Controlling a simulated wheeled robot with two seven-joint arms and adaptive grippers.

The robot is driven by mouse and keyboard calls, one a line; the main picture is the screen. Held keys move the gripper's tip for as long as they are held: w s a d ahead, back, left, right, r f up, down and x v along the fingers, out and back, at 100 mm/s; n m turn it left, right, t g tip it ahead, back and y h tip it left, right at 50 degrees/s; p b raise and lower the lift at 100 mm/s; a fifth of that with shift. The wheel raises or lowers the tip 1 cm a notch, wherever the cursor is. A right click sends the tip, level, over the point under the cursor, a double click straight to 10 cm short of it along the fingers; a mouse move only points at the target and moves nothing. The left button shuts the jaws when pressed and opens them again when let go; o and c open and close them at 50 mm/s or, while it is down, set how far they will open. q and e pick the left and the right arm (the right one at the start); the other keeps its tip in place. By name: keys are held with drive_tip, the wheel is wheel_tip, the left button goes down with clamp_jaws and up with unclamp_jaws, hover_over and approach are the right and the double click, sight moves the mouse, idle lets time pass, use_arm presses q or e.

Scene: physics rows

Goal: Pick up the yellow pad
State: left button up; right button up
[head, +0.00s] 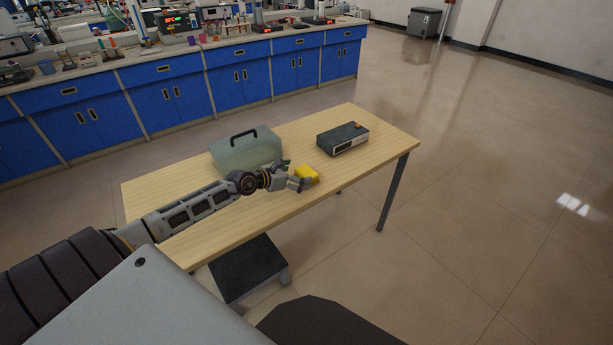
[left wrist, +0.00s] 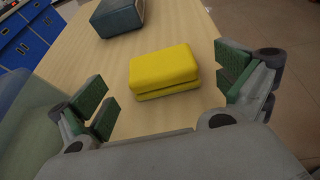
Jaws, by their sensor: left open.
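The yellow pad (head: 307,174) lies on the wooden table, near its front edge. In the left wrist view the pad (left wrist: 164,72) looks like two stacked yellow layers, a little ahead of the fingertips. My left gripper (head: 292,176) is just left of the pad in the head view. In the left wrist view the left gripper (left wrist: 165,95) is open, with green finger pads spread to either side of the pad's line and nothing between them. My right gripper is not in view.
A translucent green case (head: 245,152) with a dark handle stands behind my left gripper. A dark box-shaped device (head: 342,138) with an orange knob stands at the table's right. The table (head: 375,125) is clear around the device. A dark stool (head: 248,268) is below the front edge.

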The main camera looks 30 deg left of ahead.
sight(306, 171)
use_arm(q)
drive_tip(key=shift+b+x, duration=0.3)
drive_tip(key=shift+x, duration=1.7)
drive_tip(key=shift+w, duration=0.2)
drive_tip(key=shift+w+d+f, duration=0.1)
drive_tip(key=shift+w+d, duration=0.05)
drive_tip(key=shift+w, duration=0.05)
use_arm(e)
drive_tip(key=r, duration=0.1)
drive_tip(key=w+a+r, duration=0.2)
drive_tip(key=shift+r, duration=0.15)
use_arm(q)
drive_tip(key=shift+c, duration=0.4)
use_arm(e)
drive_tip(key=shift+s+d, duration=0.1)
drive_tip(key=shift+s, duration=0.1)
use_arm(q)
drive_tip(key=c, duration=0.9)
drive_tip(key=shift+o, duration=0.2)
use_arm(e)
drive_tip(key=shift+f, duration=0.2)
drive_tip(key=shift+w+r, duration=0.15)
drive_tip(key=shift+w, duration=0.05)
